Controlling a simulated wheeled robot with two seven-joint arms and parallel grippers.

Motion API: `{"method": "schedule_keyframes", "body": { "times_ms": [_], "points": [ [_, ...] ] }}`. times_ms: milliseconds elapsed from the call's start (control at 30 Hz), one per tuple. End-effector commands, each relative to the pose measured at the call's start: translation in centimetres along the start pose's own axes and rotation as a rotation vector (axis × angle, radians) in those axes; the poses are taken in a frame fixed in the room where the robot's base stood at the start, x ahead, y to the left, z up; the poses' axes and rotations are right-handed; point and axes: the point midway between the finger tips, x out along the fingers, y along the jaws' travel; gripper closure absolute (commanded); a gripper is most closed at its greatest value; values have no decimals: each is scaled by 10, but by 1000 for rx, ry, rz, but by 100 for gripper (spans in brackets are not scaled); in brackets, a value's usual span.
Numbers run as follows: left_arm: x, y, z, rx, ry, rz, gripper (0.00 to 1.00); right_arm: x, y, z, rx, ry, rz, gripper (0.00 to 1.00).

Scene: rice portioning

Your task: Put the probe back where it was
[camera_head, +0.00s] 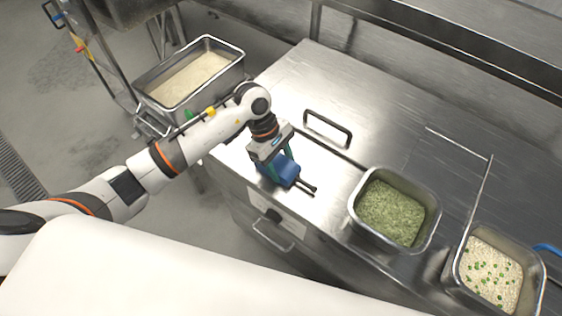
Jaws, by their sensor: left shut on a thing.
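The probe (290,177) appears to be the blue tool with a dark stem and a short forked tip pointing right. My left gripper (277,163) reaches in from the left over the near left part of the steel counter (387,121). It is shut on the blue tool, and its fingers cover part of the body. I cannot tell whether the tool touches the counter. My right gripper is not in view.
A black rectangular loop (328,129) stands on the counter behind the gripper. A pan of green food (352,213) and a pan of rice with green bits (457,277) are at right. A steel tub (240,66) of pale food stands at upper left.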

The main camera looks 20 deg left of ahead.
Motion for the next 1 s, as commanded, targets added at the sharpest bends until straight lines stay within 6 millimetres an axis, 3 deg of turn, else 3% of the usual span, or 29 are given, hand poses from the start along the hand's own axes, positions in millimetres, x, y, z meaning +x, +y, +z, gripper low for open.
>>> {"method": "schedule_keyframes", "body": {
  "times_ms": [33, 67, 200, 567, 667, 1000],
  "points": [
    [1, 0, 1, 0, 0, -1, 72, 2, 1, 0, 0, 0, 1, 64],
    [2, 0, 1, 0, 0, 0, 48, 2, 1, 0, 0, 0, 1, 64],
    [1, 0, 0, 0, 0, 0, 28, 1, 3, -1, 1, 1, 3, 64],
    [-4, 0, 1, 1, -1, -1, 28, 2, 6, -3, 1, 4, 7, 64],
    [-17, -1, 2, 1, -3, -5, 28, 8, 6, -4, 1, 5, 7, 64],
    [-88, -1, 2, 0, -3, -5, 28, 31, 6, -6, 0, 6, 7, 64]
  ]
}}
